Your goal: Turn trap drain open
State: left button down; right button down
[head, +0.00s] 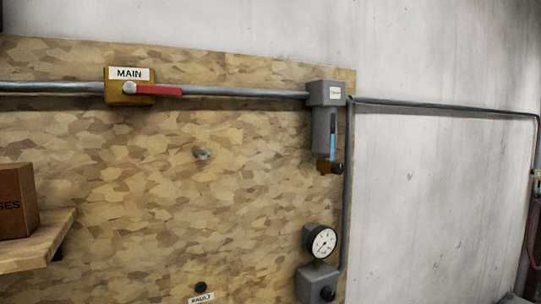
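The trap (324,125) is a grey body with a blue sight strip (333,136), hung on the pipe at the upper right of the wooden board. Its drain (325,166) is a small brass fitting at the bottom, with a black knob (338,169) on its right side. I cannot tell from this view whether the drain is open or shut. Neither of my grippers shows in the head view.
A brass MAIN valve (118,91) with a red handle (155,90) lying along the pipe is at upper left. A pressure gauge (321,242) sits above a grey regulator (317,283) below the trap. A wooden shelf (38,246) with a brown box (16,202) juts out at left.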

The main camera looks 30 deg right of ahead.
aim_at(336, 168)
jog(key=z, duration=1.35)
